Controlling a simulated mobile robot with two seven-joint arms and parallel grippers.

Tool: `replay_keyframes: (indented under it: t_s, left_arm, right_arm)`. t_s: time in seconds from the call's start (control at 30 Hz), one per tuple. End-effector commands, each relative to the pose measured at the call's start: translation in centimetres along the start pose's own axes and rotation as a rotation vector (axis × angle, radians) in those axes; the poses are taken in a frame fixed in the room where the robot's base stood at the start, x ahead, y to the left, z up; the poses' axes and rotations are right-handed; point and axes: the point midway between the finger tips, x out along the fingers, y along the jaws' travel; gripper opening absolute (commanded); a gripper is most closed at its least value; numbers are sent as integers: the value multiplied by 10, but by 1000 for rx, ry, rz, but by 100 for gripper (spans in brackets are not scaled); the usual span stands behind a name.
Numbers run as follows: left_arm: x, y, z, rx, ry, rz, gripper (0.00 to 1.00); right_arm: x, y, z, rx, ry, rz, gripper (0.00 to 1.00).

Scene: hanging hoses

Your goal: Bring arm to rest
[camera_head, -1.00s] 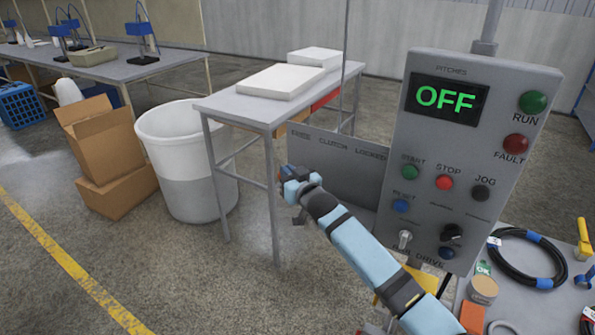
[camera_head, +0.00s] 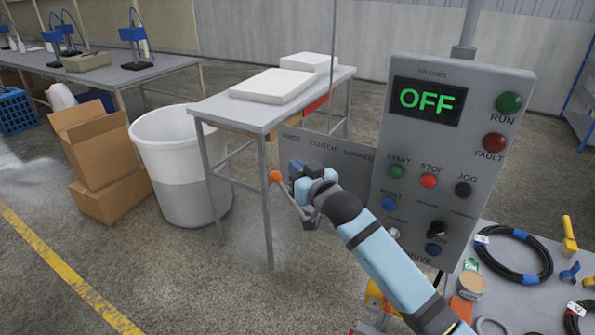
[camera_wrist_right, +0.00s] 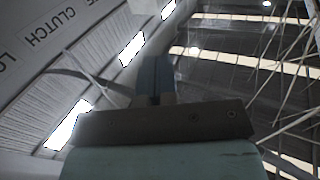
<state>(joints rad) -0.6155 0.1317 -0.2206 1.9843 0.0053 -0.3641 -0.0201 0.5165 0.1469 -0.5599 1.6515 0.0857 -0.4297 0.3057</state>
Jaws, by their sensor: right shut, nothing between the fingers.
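My right arm comes in from the bottom right in the head view. Its right gripper (camera_head: 296,170) is shut and empty, in front of the grey plate (camera_head: 350,180) lettered with CLUTCH. A lever with an orange knob (camera_head: 275,176) stands just left of the gripper; its rod runs down behind my wrist. Whether gripper and lever touch is hard to tell. In the right wrist view the shut fingers (camera_wrist_right: 153,80) show with nothing between them, and part of the CLUTCH lettering is at top left. My left gripper is not in view.
The grey control panel (camera_head: 465,130) reading OFF stands close to the right of my arm. A bench (camera_head: 487,310) with coiled hoses is at lower right. A table (camera_head: 235,112) with white slabs, a white bin (camera_head: 182,165) and cardboard boxes (camera_head: 105,160) are to the left.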

Motion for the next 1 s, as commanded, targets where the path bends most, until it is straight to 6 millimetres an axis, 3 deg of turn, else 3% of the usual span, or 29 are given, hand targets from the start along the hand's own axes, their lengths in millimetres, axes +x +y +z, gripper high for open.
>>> replay_keyframes:
  t_s: [0.33,0.47,0.67,0.8,1.0]
  left_arm:
    - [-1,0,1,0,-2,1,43]
    - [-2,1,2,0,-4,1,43]
    - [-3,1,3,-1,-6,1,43]
    - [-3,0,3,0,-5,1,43]
    - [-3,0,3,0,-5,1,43]
  right_arm:
    - [-2,0,4,3,-5,2,0]
    - [-20,0,38,22,-40,14,0]
    - [-92,-5,135,66,-152,62,0]
    - [-157,-12,198,87,-242,101,0]
    - [-262,-25,272,97,-383,157,0]
